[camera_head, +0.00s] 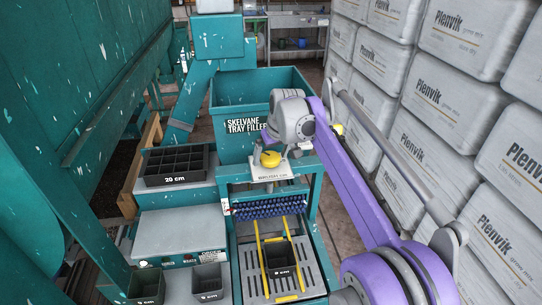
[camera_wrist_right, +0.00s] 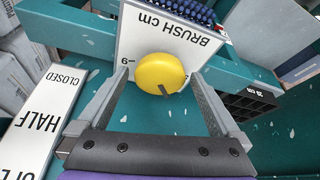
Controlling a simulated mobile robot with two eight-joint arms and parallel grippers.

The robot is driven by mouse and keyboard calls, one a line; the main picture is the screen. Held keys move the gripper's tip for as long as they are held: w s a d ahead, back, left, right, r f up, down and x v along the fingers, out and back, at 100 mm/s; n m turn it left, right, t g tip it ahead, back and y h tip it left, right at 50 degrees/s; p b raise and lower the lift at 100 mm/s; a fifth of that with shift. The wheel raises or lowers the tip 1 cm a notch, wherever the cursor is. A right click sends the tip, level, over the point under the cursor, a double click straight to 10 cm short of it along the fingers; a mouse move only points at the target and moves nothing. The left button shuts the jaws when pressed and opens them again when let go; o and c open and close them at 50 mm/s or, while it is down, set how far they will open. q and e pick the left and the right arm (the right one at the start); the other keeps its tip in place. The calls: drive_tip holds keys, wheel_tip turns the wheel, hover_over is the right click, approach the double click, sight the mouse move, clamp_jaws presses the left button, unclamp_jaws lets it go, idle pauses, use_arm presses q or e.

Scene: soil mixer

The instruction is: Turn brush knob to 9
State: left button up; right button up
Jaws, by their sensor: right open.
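The yellow brush knob (camera_head: 270,159) sits on a white plate on the teal machine, above the blue brush roller (camera_head: 270,207). The wrist view shows the round knob (camera_wrist_right: 161,72) with a dark pointer mark at its lower edge in that picture. The white plate (camera_wrist_right: 150,35) reads "BRUSH cm" upside down, with a digit left of the knob; most of the scale is hidden. My right gripper (camera_wrist_right: 160,78) is open, with one finger on each side of the knob and visible gaps between. In the head view its fingers are small and partly hidden. My left gripper is not in view.
A "HALF/CLOSED" label plate (camera_wrist_right: 45,120) lies left in the wrist view. The teal tray filler hopper (camera_head: 240,115) stands behind the knob. A black cell tray (camera_head: 175,165) is at left, and a black pot (camera_head: 280,257) sits below the brush. White bag stacks (camera_head: 440,95) line the right.

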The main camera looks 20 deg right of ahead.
drive_tip(key=c, duration=1.2)
drive_tip(key=shift+c, duration=0.2)
